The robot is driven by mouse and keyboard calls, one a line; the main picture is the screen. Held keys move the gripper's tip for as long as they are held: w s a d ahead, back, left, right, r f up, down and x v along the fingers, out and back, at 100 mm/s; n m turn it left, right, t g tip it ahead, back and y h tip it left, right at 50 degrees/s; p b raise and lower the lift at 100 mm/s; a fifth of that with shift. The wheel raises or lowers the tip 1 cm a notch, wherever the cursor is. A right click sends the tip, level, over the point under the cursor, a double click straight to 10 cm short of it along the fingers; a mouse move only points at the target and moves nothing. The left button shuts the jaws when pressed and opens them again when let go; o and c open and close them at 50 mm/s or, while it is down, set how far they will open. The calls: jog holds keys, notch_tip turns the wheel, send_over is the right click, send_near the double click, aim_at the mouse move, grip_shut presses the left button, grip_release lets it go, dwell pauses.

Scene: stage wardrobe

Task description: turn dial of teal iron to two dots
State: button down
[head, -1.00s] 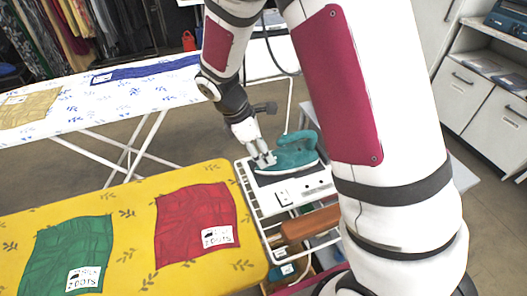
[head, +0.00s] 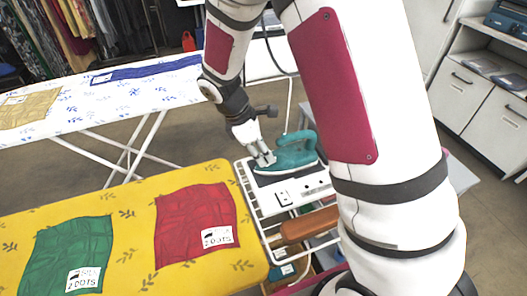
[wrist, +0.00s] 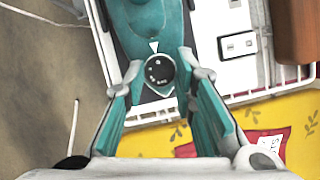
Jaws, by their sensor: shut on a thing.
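The teal iron (head: 296,155) rests on its stand at the end of the yellow ironing board, and its teal body shows at the top of the wrist view (wrist: 140,18). Its round black dial (wrist: 160,71) has small white marks, too small to read surely. A white triangle pointer (wrist: 153,46) sits on the iron just beyond the dial. My gripper (head: 264,159) is at the iron's near end. In the wrist view my gripper's fingers (wrist: 160,66) are on both sides of the dial, shut on it. The fingers hide the dial from the head view.
The yellow board (head: 130,202) carries a red garment (head: 190,212) and a green garment (head: 66,250), both labelled. A white control panel (head: 290,197) lies beside the iron, with a brown object (head: 305,226) below. A white patterned board (head: 90,108) stands behind.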

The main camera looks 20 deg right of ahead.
jog(key=m+g, duration=0.1)
jog(key=m, duration=0.2)
jog(key=shift+w+m+y, duration=0.15)
jog(key=shift+m+y, duration=0.15)
jog(key=m+g+y, duration=0.1)
jog(key=m, duration=0.2)
jog(key=shift+w+d+m, duration=0.1)
jog(key=shift+d+m, duration=0.05)
jog(key=shift+m, duration=0.25)
jog(key=m+y, duration=0.1)
jog(key=m, duration=0.2)
jog(key=m+g+y, duration=0.1)
jog(key=m, duration=0.2)
jog(key=shift+d, duration=0.2)
jog(key=shift+m+g, duration=0.3)
jog(key=c, duration=1.3)
grip_release()
